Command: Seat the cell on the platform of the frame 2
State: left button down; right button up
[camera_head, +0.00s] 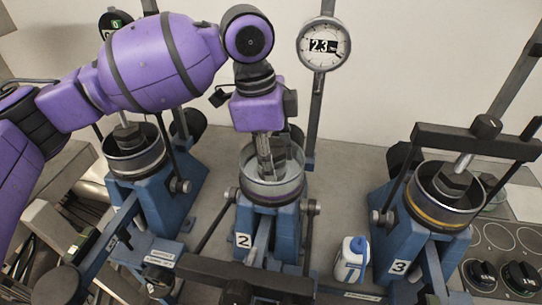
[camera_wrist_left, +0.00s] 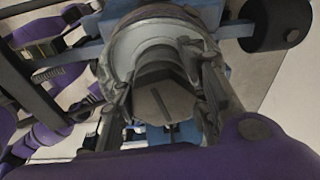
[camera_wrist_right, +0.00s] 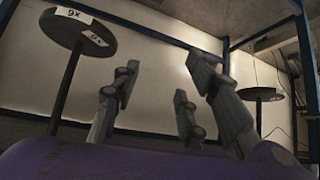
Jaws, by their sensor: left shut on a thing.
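The cell (camera_head: 272,188), a grey ring-walled cup with a purplish band, is at the blue stand of frame 2 (camera_head: 255,225). My left gripper (camera_head: 268,172) reaches down inside its rim and is shut on the dark grey cap in its middle. In the left wrist view the fingers flank this slotted cap (camera_wrist_left: 163,106), and the cell's pale rim (camera_wrist_left: 150,28) curves around it. The platform is hidden under the cell, so I cannot tell whether they touch. My right gripper (camera_wrist_right: 165,90) shows only in the right wrist view, open and empty.
Frame 3 (camera_head: 400,235) on the right and another frame (camera_head: 155,205) on the left each hold a cell. A dial gauge (camera_head: 325,45) stands behind frame 2. A white bottle (camera_head: 350,260) stands between frames 2 and 3. Labelled discs (camera_wrist_right: 78,30) flank my right gripper.

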pick_arm(q)
jog(key=shift+r, duration=0.15)
jog(key=c, duration=0.9)
grip_release()
jog(key=shift+c, duration=0.2)
